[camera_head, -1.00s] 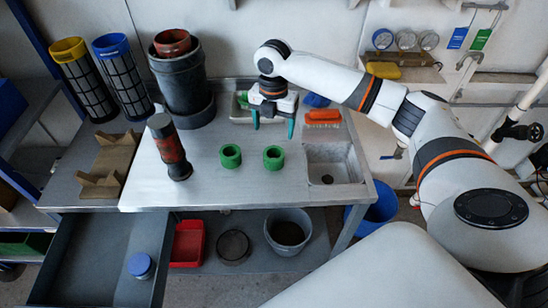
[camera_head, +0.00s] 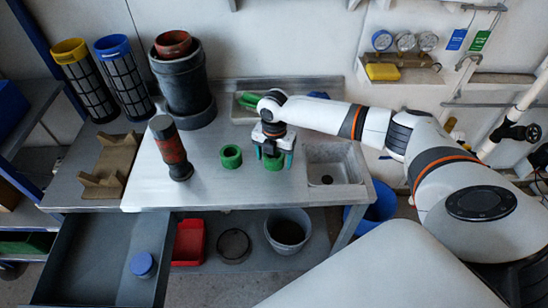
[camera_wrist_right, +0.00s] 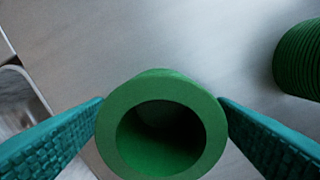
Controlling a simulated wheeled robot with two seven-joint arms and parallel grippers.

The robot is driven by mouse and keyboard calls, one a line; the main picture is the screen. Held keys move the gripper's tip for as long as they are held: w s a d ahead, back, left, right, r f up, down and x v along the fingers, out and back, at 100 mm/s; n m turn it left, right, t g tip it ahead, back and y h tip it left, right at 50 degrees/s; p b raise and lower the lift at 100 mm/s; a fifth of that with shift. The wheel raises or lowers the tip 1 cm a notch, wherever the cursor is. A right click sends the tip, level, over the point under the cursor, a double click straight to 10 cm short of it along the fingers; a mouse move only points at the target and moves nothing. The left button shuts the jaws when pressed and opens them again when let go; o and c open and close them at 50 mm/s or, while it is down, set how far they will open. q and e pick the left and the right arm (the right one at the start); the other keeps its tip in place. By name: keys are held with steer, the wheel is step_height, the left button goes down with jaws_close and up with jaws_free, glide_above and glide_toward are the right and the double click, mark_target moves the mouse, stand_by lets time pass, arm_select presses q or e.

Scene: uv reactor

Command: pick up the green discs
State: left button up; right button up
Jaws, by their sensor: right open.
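Two green discs, ring-shaped with a hole through the middle, stand on the steel bench. The left green disc (camera_head: 231,157) is free on the bench. It also shows as a ribbed edge at the right in the wrist view (camera_wrist_right: 302,60). The right green disc (camera_head: 274,164) is partly hidden by my right gripper (camera_head: 273,158). In the wrist view that disc (camera_wrist_right: 161,88) lies between the two teal fingers, which are open with one on each side. I cannot tell whether the fingers touch it. My left gripper is not in view.
A dark cylinder with a red band (camera_head: 172,150) stands left of the discs. A sink (camera_head: 336,172) is to the right. A large black pot (camera_head: 183,85) stands behind, and a wooden cradle (camera_head: 108,170) lies at left. An open drawer (camera_head: 100,255) juts out front left.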

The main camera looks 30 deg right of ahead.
steer(key=c, duration=1.1)
